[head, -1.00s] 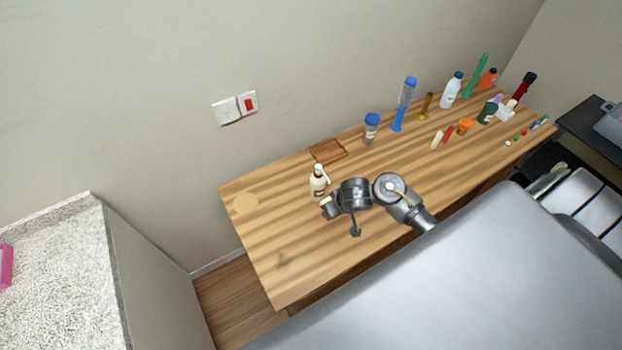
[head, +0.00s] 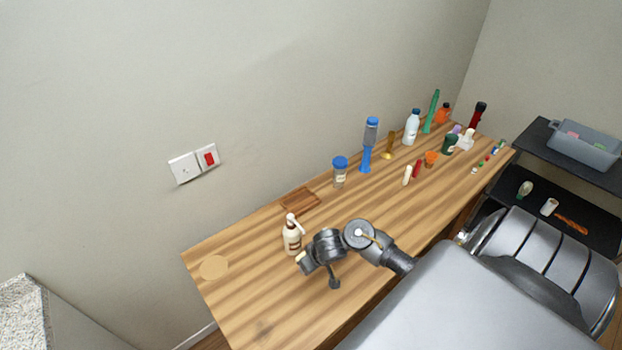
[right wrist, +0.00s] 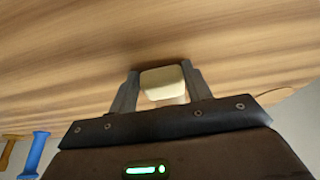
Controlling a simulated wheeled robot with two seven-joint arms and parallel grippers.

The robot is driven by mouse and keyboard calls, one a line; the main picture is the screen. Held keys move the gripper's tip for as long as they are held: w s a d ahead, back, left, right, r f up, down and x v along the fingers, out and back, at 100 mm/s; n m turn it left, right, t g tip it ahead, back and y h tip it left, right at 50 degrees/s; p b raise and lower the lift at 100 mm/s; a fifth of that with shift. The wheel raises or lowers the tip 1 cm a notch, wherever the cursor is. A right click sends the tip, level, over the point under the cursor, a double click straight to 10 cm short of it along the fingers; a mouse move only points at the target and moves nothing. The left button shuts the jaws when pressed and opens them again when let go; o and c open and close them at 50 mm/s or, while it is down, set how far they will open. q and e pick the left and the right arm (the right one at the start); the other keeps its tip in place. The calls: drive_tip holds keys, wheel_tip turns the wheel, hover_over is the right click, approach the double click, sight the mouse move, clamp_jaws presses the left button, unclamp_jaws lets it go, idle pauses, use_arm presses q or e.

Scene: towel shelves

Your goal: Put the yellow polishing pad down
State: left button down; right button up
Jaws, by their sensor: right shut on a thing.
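The yellow polishing pad (right wrist: 163,82) is a pale yellow block between the two fingers of my right gripper (right wrist: 160,88) in the right wrist view. The fingers are shut on it from both sides, and the wooden tabletop lies behind it. I cannot tell whether the pad touches the table. In the head view my right gripper (head: 306,262) is over the left part of the table (head: 270,290), just in front of a cream pump bottle (head: 292,237). A small pale edge of the pad shows there. My left gripper is not in view.
A round pale disc (head: 214,267) lies at the table's left end. A brown wooden tray (head: 300,200) is behind the bottle. A blue-lidded jar (head: 340,172) and several bottles stand farther right. The table's front left is clear. A dark shelf (head: 540,150) holds a grey bin.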

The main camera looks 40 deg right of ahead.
drive_tip(key=shift+r, duration=0.15)
drive_tip(key=shift+f, duration=0.25)
drive_tip(key=o, duration=0.9)
drive_tip(key=shift+s, duration=0.1)
drive_tip(key=shift+o, duration=0.2)
drive_tip(key=shift+r, duration=0.1)
drive_tip(key=shift+r, duration=0.3)
drive_tip(key=p+v, duration=0.7)
drive_tip(key=v, duration=0.4)
drive_tip(key=shift+r, duration=0.3)
drive_tip(key=shift+s, duration=0.2)
